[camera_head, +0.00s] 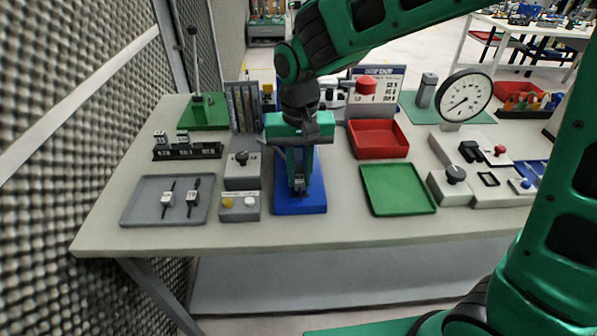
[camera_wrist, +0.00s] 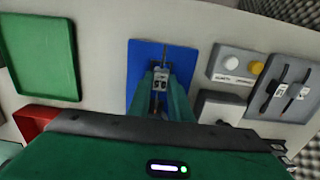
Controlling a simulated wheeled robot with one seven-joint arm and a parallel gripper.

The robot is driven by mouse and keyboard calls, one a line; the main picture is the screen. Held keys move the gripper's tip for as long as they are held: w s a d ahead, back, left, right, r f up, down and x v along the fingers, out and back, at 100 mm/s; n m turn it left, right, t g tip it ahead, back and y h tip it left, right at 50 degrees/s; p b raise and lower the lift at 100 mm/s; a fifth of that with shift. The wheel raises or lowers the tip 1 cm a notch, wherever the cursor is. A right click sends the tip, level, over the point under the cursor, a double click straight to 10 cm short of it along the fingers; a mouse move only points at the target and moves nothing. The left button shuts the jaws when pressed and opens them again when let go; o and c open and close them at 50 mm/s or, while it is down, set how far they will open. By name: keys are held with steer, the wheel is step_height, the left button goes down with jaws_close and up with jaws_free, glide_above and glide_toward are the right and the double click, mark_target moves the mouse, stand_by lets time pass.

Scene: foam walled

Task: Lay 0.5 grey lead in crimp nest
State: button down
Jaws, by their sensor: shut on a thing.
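My gripper (camera_head: 299,181) is over the blue base plate (camera_head: 312,204) and points down. It is shut on a lead with a light printed tag (camera_wrist: 159,80). In the wrist view the tag sits between the green fingers (camera_wrist: 160,90), and a thin dark end of the lead sticks out past it over the blue plate (camera_wrist: 137,62). The print on the tag is too small to read surely. The crimp nest is not clearly seen; my gripper and fingers cover the middle of the blue plate. I cannot tell whether the lead touches anything below.
A grey tray (camera_head: 138,217) at left holds two dark tagged leads (camera_head: 193,198). A box with yellow and white buttons (camera_head: 240,214) stands close to the blue plate. A green tray (camera_head: 398,190) and a red bin (camera_head: 378,139) lie at right. A dial gauge (camera_head: 464,97) stands behind.

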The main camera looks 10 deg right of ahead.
steer(key=shift+f, duration=0.35)
steer(key=c, duration=1.5)
jaws_free()
steer(key=shift+c, duration=0.2)
step_height(320, 180, up, 11)
steer(key=shift+f, duration=0.15)
steer(key=shift+w, duration=0.1)
